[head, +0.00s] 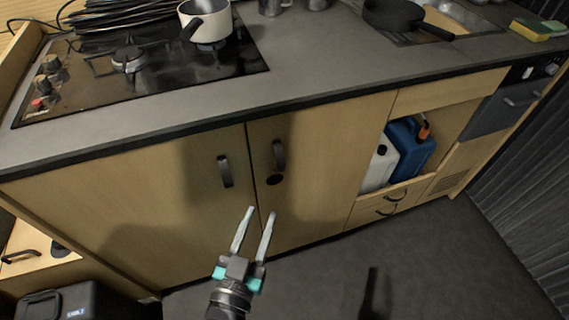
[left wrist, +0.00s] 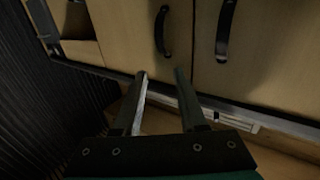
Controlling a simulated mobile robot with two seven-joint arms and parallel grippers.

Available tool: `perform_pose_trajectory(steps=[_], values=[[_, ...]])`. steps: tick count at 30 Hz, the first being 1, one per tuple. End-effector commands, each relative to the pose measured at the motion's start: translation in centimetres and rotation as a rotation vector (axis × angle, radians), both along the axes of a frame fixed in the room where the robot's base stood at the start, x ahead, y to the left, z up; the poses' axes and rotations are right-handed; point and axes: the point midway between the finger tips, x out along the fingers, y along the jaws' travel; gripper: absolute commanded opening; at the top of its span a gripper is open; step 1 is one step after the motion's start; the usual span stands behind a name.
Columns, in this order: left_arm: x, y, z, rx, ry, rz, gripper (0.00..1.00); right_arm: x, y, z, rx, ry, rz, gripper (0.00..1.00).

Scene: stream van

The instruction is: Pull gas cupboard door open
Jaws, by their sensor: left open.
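Two plain wooden cupboard doors stand side by side under the worktop, both shut; no label shows which is the gas cupboard. The left door (head: 150,205) has a dark upright bar handle (head: 225,171) near its right edge. My left gripper (head: 260,211) is open and empty, in front of the doors and below both handles in the picture. In the left wrist view, two dark handles (left wrist: 161,31) (left wrist: 225,30) show beyond the open fingers (left wrist: 161,72). Neither handle is between them.
The worktop (head: 310,65) overhangs the doors and carries a hob (head: 95,75), a white pot (head: 207,20) and a black pan (head: 393,14). An open shelf at right holds a blue canister (head: 412,150). A black case (head: 60,303) stands lower left. Grey floor (head: 320,285) is clear in front.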

Motion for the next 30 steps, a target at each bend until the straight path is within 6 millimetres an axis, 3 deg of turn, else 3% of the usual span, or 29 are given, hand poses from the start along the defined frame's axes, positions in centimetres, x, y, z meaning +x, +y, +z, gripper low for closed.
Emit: perform_pose_trajectory(steps=[18,30], values=[[10.1,-2.8,-0.1,-0.002,0.000,0.001,0.41,4.2,3.1,1.6,0.028,-0.006,-0.001,0.41],[13.6,-3.8,-0.1,0.001,0.002,0.000,0.41,5.6,4.3,3.1,0.039,-0.005,-0.002,0.41]])
